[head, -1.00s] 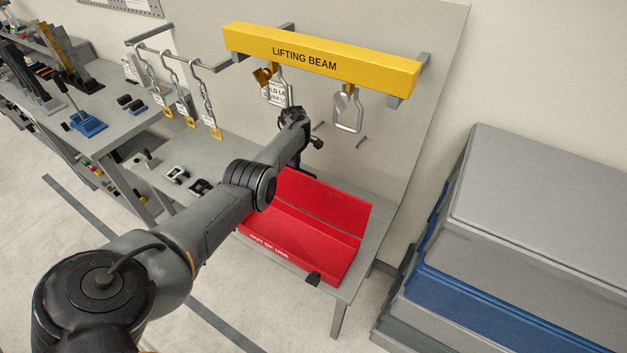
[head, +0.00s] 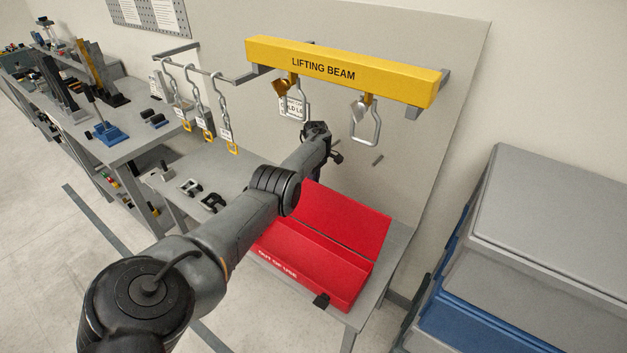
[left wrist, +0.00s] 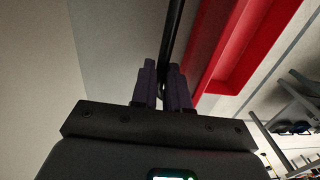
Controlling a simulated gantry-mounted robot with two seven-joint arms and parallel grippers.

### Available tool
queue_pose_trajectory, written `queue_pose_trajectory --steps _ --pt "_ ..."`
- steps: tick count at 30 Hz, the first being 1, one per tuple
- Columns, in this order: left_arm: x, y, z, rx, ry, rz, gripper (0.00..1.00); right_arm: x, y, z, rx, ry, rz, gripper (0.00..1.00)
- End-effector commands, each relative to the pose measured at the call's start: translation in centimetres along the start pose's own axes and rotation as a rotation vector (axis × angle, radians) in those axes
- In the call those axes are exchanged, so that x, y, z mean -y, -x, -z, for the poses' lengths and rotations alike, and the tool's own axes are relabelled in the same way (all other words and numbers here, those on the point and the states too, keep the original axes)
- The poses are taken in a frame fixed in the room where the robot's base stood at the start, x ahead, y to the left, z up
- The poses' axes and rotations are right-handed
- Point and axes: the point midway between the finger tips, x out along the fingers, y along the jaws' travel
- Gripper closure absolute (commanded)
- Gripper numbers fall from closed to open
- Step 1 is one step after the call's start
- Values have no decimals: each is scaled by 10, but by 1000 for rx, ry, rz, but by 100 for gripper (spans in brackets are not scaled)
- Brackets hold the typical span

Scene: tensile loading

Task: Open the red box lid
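The red box (head: 315,268) stands on the grey bench, with "OUT OF USE" on its front and a small black block (head: 321,300) at its front right. Its lid (head: 345,217) is raised at the back, tilted up, and the long inside shows. My left arm covers the box's left end. My left gripper (head: 335,157) is above and behind the lid's left end, near the back panel. In the left wrist view its fingers (left wrist: 162,85) are close together, with a thin dark bar at the tips; I cannot tell whether they touch it. The red box (left wrist: 235,50) lies to the right there. My right gripper is not in view.
A yellow lifting beam (head: 340,70) with hanging shackles is above the box. Chains (head: 197,105) hang to its left. Small shackles (head: 190,187) lie on the bench left of my arm. Grey and blue cases (head: 540,240) stand at the right.

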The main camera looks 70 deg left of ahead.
Motion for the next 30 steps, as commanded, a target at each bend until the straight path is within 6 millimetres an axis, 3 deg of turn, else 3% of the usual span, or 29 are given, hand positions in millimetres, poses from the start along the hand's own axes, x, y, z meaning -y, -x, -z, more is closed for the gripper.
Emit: queue_pose_trajectory --steps 1,4,17,30 --pt "0 -1 -2 1 -2 0 77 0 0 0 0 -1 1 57" --pt "0 0 -1 0 -1 0 62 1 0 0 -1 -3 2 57" --pt "0 6 1 -2 0 -2 62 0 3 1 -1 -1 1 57" --pt "-1 74 0 -2 0 -4 62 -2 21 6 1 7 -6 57"
